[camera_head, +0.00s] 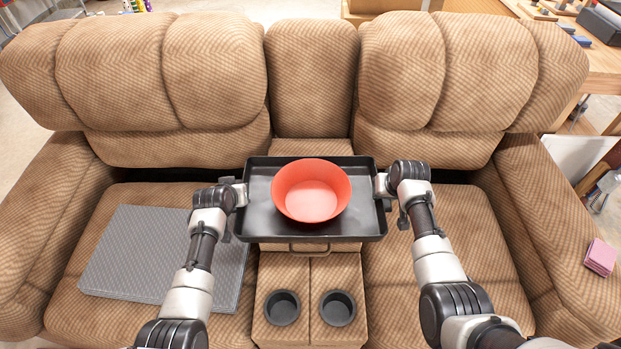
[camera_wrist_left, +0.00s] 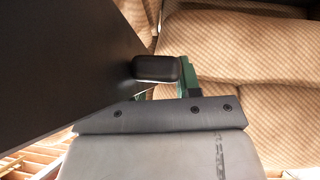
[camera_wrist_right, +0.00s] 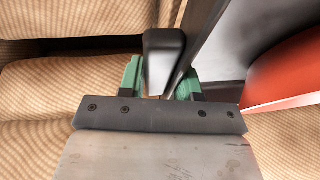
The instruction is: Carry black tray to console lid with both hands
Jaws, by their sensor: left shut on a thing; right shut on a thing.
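The black tray (camera_head: 262,222) is a shallow rectangle over the middle of the couch, with a red bowl (camera_head: 311,191) standing on it. My left gripper (camera_head: 240,194) is shut on the tray's left side; in the left wrist view its green fingers (camera_wrist_left: 187,75) are at a dark handle. My right gripper (camera_head: 382,186) is shut on the tray's right side; in the right wrist view its green fingers (camera_wrist_right: 160,77) are around a dark handle. The console lid (camera_head: 300,146) is partly hidden behind the tray. I cannot tell whether the tray touches it.
The brown couch has a left cup holder (camera_head: 282,307) and a right cup holder (camera_head: 338,307) in front of the tray. A grey patterned mat (camera_head: 135,255) lies on the left seat. Pink pads (camera_head: 601,257) lie on the right armrest. The right seat is mostly clear.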

